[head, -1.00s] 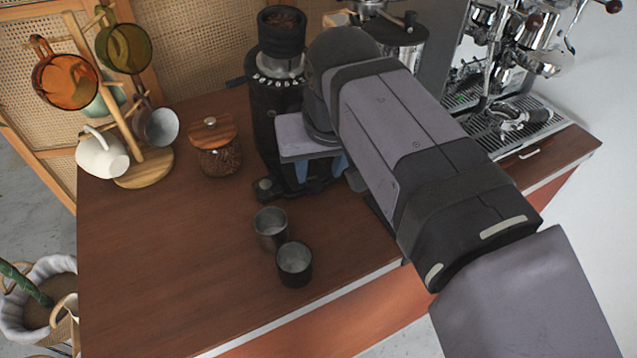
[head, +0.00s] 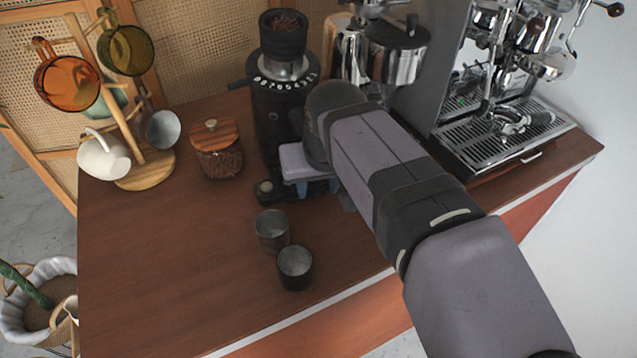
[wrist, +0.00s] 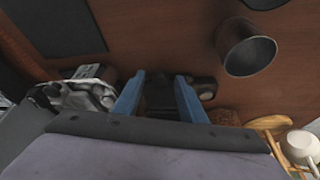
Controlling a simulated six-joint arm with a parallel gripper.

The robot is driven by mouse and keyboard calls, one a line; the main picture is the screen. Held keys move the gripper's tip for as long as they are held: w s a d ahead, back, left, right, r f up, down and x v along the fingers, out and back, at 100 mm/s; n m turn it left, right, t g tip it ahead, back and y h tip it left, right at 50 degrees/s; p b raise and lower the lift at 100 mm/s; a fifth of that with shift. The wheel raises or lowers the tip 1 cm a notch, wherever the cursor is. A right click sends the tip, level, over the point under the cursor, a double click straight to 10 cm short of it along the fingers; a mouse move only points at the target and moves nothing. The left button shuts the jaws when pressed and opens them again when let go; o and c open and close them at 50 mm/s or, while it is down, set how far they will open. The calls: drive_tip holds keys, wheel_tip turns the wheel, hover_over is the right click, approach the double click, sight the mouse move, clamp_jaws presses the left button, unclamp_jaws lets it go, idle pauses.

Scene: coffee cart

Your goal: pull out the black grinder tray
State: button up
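The black grinder (head: 272,125) stands upright at the back of the wooden counter in the head view. Its low black base (head: 270,190) shows at the left of my gripper. My gripper (head: 318,186) points down in front of the grinder, low over its base. In the wrist view, my gripper (wrist: 160,82) has its two blue fingers spread apart. A dark part that looks like the black grinder tray (wrist: 159,97) lies between or just beyond the fingers. I cannot see finger contact with it. My wrist hides most of the tray in the head view.
Two dark metal cups (head: 272,230) (head: 295,266) stand in front of the grinder. A lidded bean jar (head: 218,158) and a mug tree (head: 148,165) are at left. The espresso machine (head: 505,135) is at right. The front-left counter is clear.

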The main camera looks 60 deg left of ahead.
clamp_jaws()
drive_tip(key=shift+d+f+b, duration=0.1)
drive_tip(key=shift+d+b, duration=0.35)
drive_tip(key=d+b, duration=0.3)
drive_tip(key=d, duration=0.3)
drive_tip(key=shift+d, duration=0.3)
unclamp_jaws()
drive_tip(key=shift+r, duration=0.2)
